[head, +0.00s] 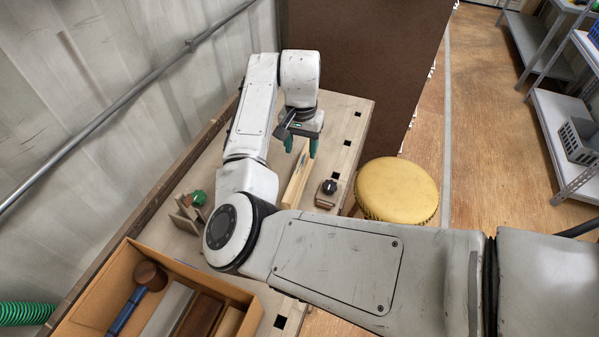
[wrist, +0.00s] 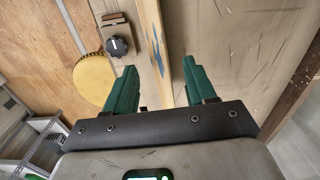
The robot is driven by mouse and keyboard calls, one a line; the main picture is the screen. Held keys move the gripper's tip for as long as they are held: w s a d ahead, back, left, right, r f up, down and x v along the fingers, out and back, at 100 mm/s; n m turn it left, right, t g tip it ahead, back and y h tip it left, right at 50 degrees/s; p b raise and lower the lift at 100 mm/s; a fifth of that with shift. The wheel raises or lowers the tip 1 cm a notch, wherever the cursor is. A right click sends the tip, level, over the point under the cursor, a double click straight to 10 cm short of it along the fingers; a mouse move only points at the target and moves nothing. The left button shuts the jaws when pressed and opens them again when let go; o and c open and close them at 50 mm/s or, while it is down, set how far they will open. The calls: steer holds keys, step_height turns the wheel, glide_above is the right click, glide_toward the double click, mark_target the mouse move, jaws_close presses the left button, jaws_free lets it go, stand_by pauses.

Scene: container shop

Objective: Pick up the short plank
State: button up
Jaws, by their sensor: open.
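A narrow pale wooden plank (head: 297,180), the likeliest short plank, lies on the workbench (head: 349,132) in the head view. In the wrist view the plank (wrist: 154,45) runs up the picture, between the lines of my two fingers, with blue marks on its side. My gripper (head: 301,149) has green fingers and is open and empty, over the plank's far end. In the wrist view my gripper (wrist: 159,72) points down at the bench, its fingers on either side of the plank. I cannot tell the exact height of the fingertips above it.
A wooden block with a black knob (head: 329,187) sits close to the plank's right. A yellow round stool (head: 397,190) stands beside the bench. A box (head: 183,262) with a mallet and wood pieces is at the near left. A wooden piece with a green knob (head: 198,198) lies left.

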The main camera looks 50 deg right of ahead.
mark_target(302, 163)
step_height(302, 163, down, 9)
steer(key=shift+s+p, duration=0.15)
steer(key=shift+p, duration=0.65)
jaws_close()
